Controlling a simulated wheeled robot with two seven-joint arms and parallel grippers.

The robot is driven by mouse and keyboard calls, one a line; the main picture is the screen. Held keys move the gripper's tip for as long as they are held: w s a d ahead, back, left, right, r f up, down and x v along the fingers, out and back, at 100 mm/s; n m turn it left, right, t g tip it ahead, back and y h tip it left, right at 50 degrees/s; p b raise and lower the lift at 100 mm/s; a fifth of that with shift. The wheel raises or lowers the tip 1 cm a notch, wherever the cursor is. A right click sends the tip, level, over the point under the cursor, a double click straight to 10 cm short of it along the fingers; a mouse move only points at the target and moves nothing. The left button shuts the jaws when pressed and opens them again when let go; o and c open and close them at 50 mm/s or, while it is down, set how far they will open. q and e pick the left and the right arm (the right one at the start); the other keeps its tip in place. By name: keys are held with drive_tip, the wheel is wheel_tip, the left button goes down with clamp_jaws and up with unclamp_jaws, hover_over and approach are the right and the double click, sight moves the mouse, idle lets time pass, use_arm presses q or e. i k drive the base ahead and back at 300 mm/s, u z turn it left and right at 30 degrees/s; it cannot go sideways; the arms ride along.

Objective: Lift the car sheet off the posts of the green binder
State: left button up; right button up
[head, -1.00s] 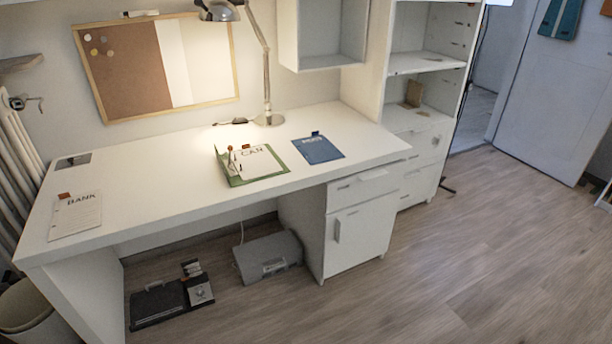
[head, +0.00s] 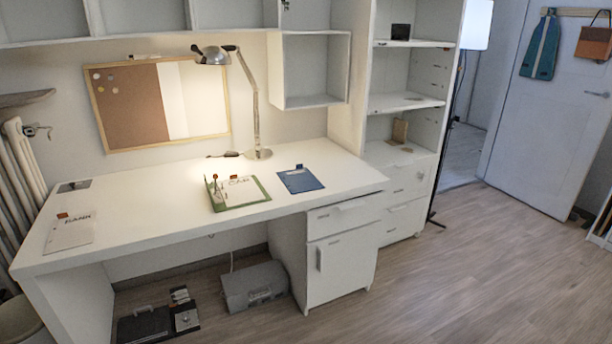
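The green binder (head: 217,207) lies open on the white desk, right of the desk's middle. The car sheet (head: 241,190), white with "CAR" lettering, lies on the binder. The binder's posts (head: 213,184) stand up at the sheet's left side; a small reddish part shows at their top. The sheet's edge at the posts is too small to make out clearly. Neither of my grippers shows in the head view.
A blue folder (head: 300,180) lies right of the binder. A bank sheet (head: 70,233) lies at the desk's left end. A desk lamp (head: 256,115) stands behind the binder. A drawer cabinet (head: 338,255) stands under the desk's right part. The floor to the right is clear.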

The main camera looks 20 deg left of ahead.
sight(242, 190)
drive_tip(key=z, duration=0.05)
drive_tip(key=i, duration=1.45)
drive_tip(key=u, duration=1.4)
drive_tip(key=i, duration=0.8)
drive_tip(key=u, duration=0.8)
